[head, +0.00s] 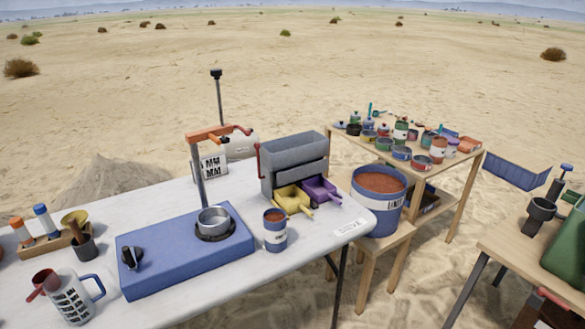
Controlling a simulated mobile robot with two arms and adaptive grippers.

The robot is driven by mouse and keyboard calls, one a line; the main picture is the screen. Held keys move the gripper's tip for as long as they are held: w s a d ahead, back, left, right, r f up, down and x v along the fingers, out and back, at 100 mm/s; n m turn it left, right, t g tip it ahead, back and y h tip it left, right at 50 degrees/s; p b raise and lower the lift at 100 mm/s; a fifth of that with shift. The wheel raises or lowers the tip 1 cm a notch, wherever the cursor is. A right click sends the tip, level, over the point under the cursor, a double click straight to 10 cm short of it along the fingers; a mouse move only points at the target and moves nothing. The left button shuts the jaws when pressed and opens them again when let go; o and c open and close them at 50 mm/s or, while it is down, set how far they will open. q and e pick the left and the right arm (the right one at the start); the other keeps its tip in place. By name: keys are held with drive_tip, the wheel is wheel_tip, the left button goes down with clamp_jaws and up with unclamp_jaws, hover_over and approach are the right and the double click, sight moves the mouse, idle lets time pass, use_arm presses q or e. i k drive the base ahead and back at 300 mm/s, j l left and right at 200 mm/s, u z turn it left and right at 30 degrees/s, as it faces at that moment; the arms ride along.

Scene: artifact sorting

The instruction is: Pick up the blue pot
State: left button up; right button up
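Several things here could be called a blue pot. A small blue pot with a white band and brown contents (276,232) stands upright on the white table, just right of the blue burner box. A much larger blue bucket (379,207) with a white label and reddish-brown contents stands on a wooden stool beyond the table's right end. Small blue-sided pots, one of them a low pot (402,154), stand among others on the far wooden table. Neither of my grippers shows in the head view.
The white table (325,248) also holds a blue burner box (185,265) with a metal pan, a grey box with yellow and purple trays, and a mug (72,300). A wooden table (500,243) with a green container stands at right. Sand lies between the tables.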

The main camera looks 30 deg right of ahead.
sight(275, 219)
drive_tip(key=i+j+z, duration=0.65)
drive_tip(key=z, duration=0.15)
drive_tip(key=i+j, duration=0.05)
